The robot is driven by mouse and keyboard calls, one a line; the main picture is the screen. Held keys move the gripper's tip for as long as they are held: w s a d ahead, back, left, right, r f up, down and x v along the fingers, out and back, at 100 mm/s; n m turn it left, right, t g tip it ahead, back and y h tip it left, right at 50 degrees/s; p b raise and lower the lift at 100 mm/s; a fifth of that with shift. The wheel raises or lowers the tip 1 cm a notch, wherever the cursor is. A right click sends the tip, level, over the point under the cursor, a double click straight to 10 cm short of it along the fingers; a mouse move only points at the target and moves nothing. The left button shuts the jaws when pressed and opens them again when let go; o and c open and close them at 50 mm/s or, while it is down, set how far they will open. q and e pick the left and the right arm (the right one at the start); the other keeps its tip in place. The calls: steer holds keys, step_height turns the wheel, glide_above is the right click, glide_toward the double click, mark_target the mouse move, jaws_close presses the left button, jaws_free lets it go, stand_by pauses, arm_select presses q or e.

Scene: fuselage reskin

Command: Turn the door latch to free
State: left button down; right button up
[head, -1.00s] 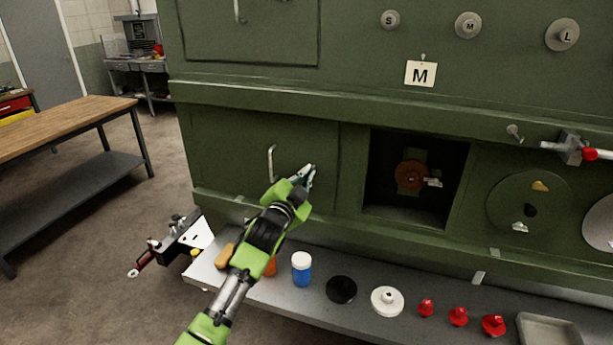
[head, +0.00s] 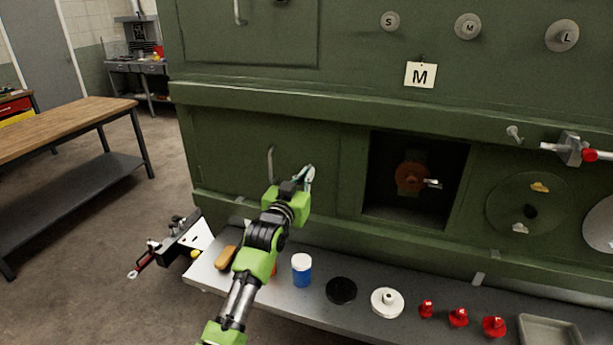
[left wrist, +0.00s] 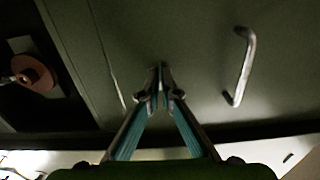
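The green door (head: 230,150) is closed flush in the cabinet front, with a pale vertical bar handle (head: 270,164). The handle also shows in the left wrist view (left wrist: 240,68). My left gripper (head: 309,174) is at the door's right part, right of the handle. In the left wrist view its fingertips (left wrist: 160,72) are drawn together at the door face, with a thin piece, seemingly the door latch, between them. The fingers hide most of the latch, so its angle cannot be told. My right gripper is not in view.
Right of the door is an open recess (head: 378,190) holding a reddish-brown disc (head: 411,177). A grey shelf below (head: 255,292) carries a blue jar (head: 302,270), black and white discs and red knobs. A wooden bench (head: 75,122) stands left, across open floor.

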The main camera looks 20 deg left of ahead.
arm_select(q)
steer(key=shift+n, duration=0.3)
steer(key=c, duration=2.3)
jaws_free()
steer(key=shift+s, duration=0.1)
steer(key=s, duration=1.1)
steer(key=shift+s+a, duration=0.2)
steer(key=shift+s, duration=0.2)
